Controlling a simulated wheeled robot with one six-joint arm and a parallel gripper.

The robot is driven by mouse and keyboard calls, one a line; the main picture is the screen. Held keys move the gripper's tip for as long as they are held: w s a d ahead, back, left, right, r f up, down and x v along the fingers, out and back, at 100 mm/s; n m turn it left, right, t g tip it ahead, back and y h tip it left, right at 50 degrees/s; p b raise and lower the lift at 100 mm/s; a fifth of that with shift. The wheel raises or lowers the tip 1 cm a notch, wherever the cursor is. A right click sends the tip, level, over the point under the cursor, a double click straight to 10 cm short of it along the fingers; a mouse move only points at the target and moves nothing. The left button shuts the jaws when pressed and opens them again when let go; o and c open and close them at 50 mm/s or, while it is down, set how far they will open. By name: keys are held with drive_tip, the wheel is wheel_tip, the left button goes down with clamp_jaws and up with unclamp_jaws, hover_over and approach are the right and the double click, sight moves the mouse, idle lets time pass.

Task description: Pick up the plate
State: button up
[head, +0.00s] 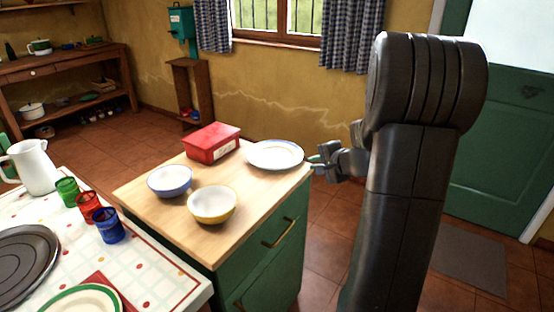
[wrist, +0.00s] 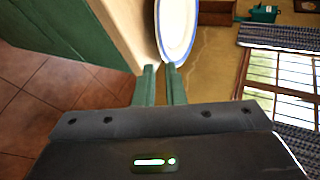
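A white plate with a blue rim (head: 274,154) lies flat near the far right corner of the wooden counter top. It also shows at the top of the wrist view (wrist: 178,30), just beyond the fingertips. My gripper (head: 315,163) is at the right edge of this plate, beside the counter. In the wrist view its two green fingers (wrist: 161,67) stand apart with a narrow gap, pointing at the rim. The rim seems very close to the fingertips; I cannot tell whether they touch. A second plate with a green rim (head: 82,290) lies on the near table.
On the counter (head: 160,204) are a red box (head: 211,143), a blue-rimmed bowl (head: 170,181) and a yellow bowl (head: 212,205). A white pitcher (head: 33,168) and several coloured glasses stand on the tiled table (head: 160,267).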

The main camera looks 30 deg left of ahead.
sight(297, 162)
drive_tip(key=x, duration=0.8)
drive_tip(key=shift+w+a, duration=0.25)
drive_tip(key=shift+a, duration=0.15)
drive_tip(key=shift+c, duration=0.4)
clamp_jaws()
